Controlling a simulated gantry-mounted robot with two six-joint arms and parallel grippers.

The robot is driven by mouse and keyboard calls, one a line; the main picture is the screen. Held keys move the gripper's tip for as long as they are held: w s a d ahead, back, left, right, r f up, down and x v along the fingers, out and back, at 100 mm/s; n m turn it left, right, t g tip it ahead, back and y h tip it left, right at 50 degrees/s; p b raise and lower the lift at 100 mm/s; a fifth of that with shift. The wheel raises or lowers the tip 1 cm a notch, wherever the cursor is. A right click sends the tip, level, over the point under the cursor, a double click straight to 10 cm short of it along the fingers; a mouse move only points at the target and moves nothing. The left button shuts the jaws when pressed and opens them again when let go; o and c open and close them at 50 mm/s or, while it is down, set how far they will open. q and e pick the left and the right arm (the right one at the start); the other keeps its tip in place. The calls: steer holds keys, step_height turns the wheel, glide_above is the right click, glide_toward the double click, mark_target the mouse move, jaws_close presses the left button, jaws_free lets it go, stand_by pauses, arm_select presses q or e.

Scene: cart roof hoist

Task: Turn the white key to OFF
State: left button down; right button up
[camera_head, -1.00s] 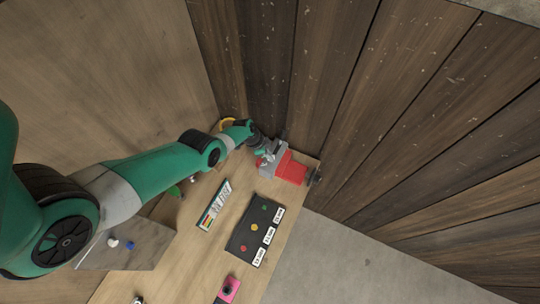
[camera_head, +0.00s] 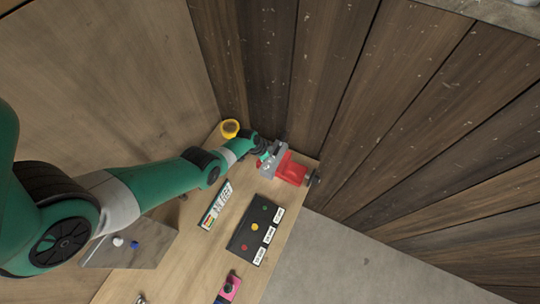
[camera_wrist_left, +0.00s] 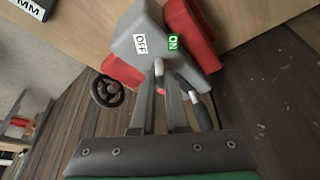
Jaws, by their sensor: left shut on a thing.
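A grey box (camera_head: 272,162) with a red body (camera_head: 291,170) stands at the far right end of the wooden bench. In the left wrist view the grey box (camera_wrist_left: 145,37) bears a white OFF label (camera_wrist_left: 140,44) on the left and a green ON label (camera_wrist_left: 173,41) on the right. The white key (camera_wrist_left: 158,68) shows below the labels, with a red part near it. My left gripper (camera_wrist_left: 163,88) is shut on the white key, its fingers partly hiding it. In the head view my left gripper (camera_head: 264,160) is small against the box. My right gripper is out of view.
A black panel (camera_head: 241,239) with coloured buttons and a white labelled strip (camera_head: 215,206) lie on the bench. A yellow ring-shaped thing (camera_head: 230,128) and a pink object (camera_head: 229,288) are there too. A dark handwheel (camera_wrist_left: 106,91) is beside the red body. Plank walls rise behind.

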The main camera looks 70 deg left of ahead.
arm_select(q)
steer(key=n+y, duration=0.1)
steer(key=n, duration=0.2)
steer(key=n+y, duration=0.1)
steer(key=n, duration=0.1)
steer(key=shift+d+n+g, duration=0.15)
steer(key=shift+n+g, duration=0.25)
stand_by(0.3)
steer(key=c, duration=0.9)
jaws_free()
steer(key=shift+w, duration=0.1)
